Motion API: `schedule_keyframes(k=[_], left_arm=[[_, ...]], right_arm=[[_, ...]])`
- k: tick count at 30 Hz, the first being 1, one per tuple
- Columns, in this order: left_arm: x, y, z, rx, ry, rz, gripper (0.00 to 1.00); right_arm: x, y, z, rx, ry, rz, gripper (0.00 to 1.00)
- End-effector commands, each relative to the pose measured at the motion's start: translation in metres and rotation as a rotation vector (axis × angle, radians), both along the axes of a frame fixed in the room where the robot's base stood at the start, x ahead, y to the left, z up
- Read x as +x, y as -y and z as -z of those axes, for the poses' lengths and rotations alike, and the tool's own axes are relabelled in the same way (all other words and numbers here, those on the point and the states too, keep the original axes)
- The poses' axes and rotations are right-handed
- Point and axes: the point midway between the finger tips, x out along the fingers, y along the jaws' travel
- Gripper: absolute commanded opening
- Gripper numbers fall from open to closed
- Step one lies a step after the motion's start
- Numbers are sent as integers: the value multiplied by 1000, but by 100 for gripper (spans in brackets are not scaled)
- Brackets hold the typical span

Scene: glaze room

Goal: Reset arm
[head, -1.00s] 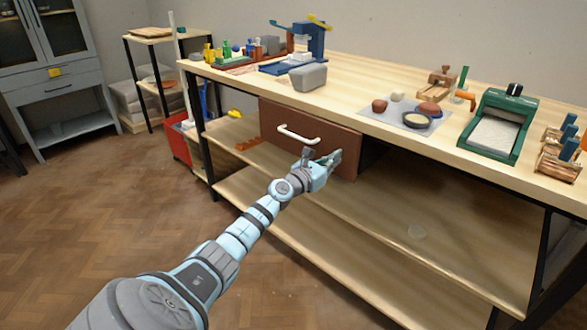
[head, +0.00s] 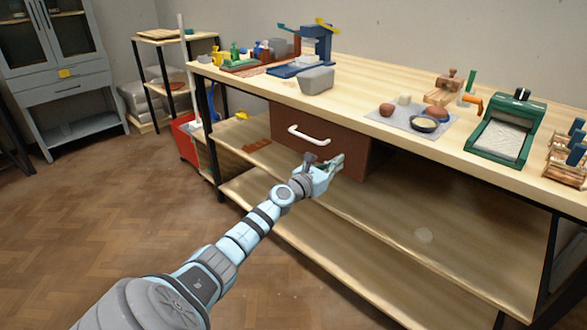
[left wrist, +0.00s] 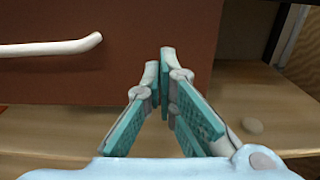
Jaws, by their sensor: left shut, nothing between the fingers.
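My left gripper (head: 328,164) is in front of the lower right part of a brown drawer front (head: 345,148) under the workbench top. In the left wrist view its fingertips (left wrist: 163,60) meet, and nothing is between them. The drawer's white bar handle (head: 309,136) is up and to the left of the gripper, apart from it; it also shows in the left wrist view (left wrist: 50,47). I cannot tell whether the fingertips touch the drawer front. My right gripper is in no view.
The floor at left is clear.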

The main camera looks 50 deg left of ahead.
Motion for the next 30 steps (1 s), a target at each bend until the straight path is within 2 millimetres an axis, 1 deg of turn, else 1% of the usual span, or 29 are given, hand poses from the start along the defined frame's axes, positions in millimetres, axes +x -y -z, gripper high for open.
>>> schedule_keyframes(k=[1,3,5,7,10,12,15,22,24,25,26,27,28,29,30], left_arm=[[-7,5,-4,2,-3,8,0],[-30,8,-4,4,-8,13,0],[-50,8,-2,6,-8,11,0],[-72,7,1,6,-8,6,0],[-92,6,3,4,-6,1,0],[-101,7,3,3,-6,0,0],[-105,8,2,0,-4,-1,0],[-105,8,1,-6,-3,0,0],[-104,8,0,-61,3,-2,0],[-104,6,1,-133,9,-10,0],[-105,-2,6,-249,10,-35,0],[-109,-22,23,-451,7,-102,0],[-115,-35,42,-610,5,-160,0],[-123,-46,66,-771,4,-225,0],[-137,-56,104,-980,5,-323,0]], right_arm=[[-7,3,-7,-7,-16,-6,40],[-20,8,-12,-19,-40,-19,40],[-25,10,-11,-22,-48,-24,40],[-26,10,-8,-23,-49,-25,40],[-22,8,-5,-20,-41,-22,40],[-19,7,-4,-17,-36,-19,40],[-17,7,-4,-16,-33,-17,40],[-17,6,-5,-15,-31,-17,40],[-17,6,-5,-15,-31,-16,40],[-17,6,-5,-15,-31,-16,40],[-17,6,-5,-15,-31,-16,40],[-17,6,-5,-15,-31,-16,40],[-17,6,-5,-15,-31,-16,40],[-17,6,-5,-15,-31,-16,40],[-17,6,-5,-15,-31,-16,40]])
